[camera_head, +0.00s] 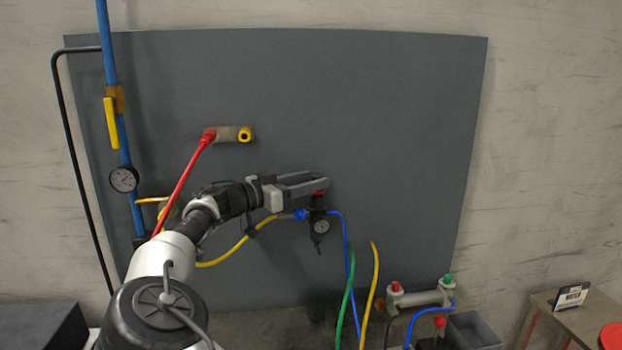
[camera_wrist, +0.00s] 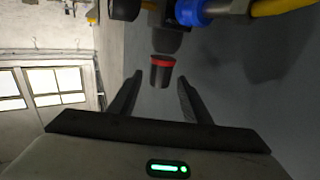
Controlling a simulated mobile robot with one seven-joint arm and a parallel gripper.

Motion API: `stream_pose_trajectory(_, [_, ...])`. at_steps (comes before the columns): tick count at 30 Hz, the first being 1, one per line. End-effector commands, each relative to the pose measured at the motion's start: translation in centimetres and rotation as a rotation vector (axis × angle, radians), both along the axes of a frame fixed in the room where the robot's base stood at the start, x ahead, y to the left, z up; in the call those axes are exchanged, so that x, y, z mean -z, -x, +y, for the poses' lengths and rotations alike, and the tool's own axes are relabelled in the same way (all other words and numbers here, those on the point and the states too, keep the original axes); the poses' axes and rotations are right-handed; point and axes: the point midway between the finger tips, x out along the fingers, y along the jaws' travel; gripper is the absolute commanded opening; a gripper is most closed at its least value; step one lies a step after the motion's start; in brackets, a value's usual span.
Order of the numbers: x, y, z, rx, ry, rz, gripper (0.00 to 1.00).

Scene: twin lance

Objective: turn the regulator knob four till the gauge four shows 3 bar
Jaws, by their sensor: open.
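The regulator (camera_head: 318,212) is a dark unit on the grey panel with a small round gauge (camera_head: 321,227) at its front. The dial is too small to read. Its knob, black with a red ring, shows in the wrist view (camera_wrist: 162,74). In the head view the knob is mostly hidden behind my fingers, with a bit of red below them. My gripper (camera_head: 325,185) is open at the top of the regulator. In the wrist view the fingertips (camera_wrist: 160,78) lie to either side of the knob, with gaps on both sides. No number label is legible.
A larger gauge (camera_head: 123,179) hangs on the blue pipe at left, below a yellow lever (camera_head: 111,123). A yellow hose (camera_head: 240,243) and a blue hose (camera_head: 345,228) meet the regulator. The panel's right side is clear.

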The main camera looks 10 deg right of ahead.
Motion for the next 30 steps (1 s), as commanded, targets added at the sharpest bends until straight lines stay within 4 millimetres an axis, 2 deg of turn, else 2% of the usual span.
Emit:
stream_pose_trajectory(10, [0.03,-0.20,-0.39,0.000,0.000,0.000,0.44])
stream_pose_trajectory(15, [0.02,-0.19,-0.38,0.000,0.000,0.000,0.15])
stream_pose_trajectory(18, [0.01,-0.19,-0.36,0.000,0.000,0.000,0.03])
stream_pose_trajectory(30, [0.88,0.04,-0.42,-0.065,-0.004,-0.003,0.02])
